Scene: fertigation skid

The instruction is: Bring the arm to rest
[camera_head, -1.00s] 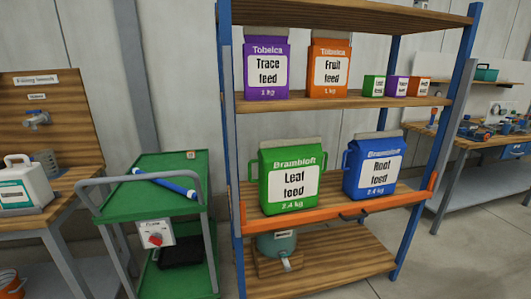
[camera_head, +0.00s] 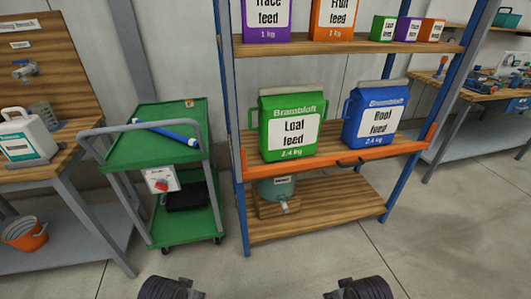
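Two dark, ribbed parts of my own arms show at the bottom edge of the head view, one left of centre and one right of centre. Neither gripper's fingers can be seen, so what they hold, if anything, is hidden. Both parts are over the floor, well apart from the shelf rack (camera_head: 330,160) and the green cart (camera_head: 190,152).
The rack holds a green Leaf feed bag (camera_head: 290,125), a blue Root feed bag (camera_head: 375,115) and smaller packs above. A blue-and-white tube (camera_head: 165,132) lies on the cart. A white jug (camera_head: 25,135) stands on the left bench. The floor (camera_head: 270,270) in front is clear.

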